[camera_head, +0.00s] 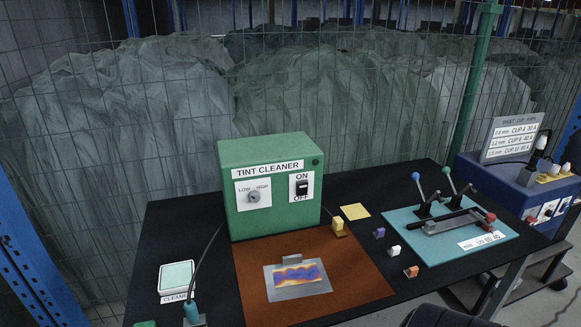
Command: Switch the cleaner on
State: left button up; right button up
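The cleaner is a green box (285,214) labelled "TINT CLEANER", standing on a black table. Its front has a grey round knob (254,197) on a white plate marked LOW and HIGH. To the right of the knob is a small black switch (302,187) on a white plate, with ON above it and OFF below. The switch is too small to tell which way it is set. A dark round spot (315,162) is at the upper right of the front. Neither of my grippers is in view.
A brown mat (375,283) in front of the cleaner holds a metal plate with a colourful patch (297,281). A cleaning pad (177,276) and a teal-handled tool (191,311) are at left. Small blocks and a teal clamp board (497,248) are at right. Wire fence stands behind.

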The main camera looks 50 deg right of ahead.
aim_at(303, 190)
jog(key=z, duration=1.65)
